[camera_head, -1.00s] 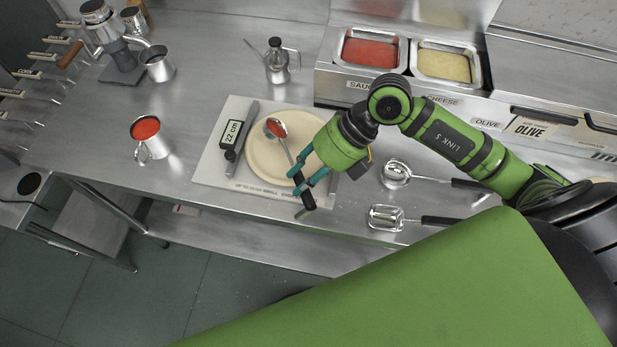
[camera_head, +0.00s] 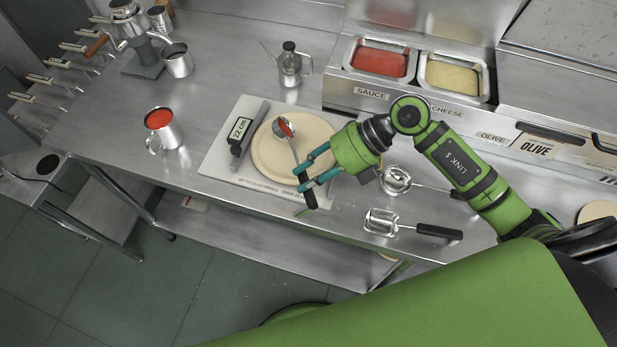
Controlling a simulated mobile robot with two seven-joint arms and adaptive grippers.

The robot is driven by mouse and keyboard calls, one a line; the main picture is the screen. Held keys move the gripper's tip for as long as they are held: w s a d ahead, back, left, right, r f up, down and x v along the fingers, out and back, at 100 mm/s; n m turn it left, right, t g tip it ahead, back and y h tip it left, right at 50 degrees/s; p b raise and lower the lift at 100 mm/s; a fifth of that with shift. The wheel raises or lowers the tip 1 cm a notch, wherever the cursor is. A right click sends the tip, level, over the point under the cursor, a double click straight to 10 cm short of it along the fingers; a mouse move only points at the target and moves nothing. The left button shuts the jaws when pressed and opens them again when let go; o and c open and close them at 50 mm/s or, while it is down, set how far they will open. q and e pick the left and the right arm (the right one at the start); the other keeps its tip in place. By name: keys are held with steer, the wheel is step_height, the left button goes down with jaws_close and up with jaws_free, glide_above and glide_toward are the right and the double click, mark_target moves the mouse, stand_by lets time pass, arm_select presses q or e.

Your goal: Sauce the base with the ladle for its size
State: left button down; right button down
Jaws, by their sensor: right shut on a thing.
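My right gripper (camera_head: 304,180) is shut on the dark handle of a ladle (camera_head: 287,131). The ladle's bowl holds red sauce and is over the upper part of the pale round base (camera_head: 268,158). I cannot tell whether the bowl touches the base. The base lies on a light board (camera_head: 219,160) with a "22 cm" label (camera_head: 240,129) beside it, and its visible surface is bare. A metal jug (camera_head: 161,128) of red sauce stands left of the board. Two other utensils with dark handles, a round ladle (camera_head: 396,181) and a squarish one (camera_head: 381,222), lie on the right. My left gripper is out of view.
The sauce pan (camera_head: 379,62) and the cheese pan (camera_head: 453,79) sit in the rail at the back. An oil can (camera_head: 289,66) stands behind the board. A small pitcher (camera_head: 177,61) is at the back left. The counter between jug and board is clear.

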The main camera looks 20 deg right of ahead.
steer(key=shift+f+y+b, duration=0.15)
steer(key=shift+y+b, duration=0.15)
steer(key=shift+b, duration=0.15)
steer(key=shift+d+b, duration=0.1)
steer(key=shift+b, duration=0.2)
arm_select(q)
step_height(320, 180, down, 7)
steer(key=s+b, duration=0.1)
steer(key=b, duration=0.4)
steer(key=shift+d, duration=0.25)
arm_select(e)
steer(key=shift+d+y, duration=0.35)
steer(key=shift+y, duration=0.5)
steer(key=shift+d+y, duration=0.3)
steer(key=shift+y, duration=0.55)
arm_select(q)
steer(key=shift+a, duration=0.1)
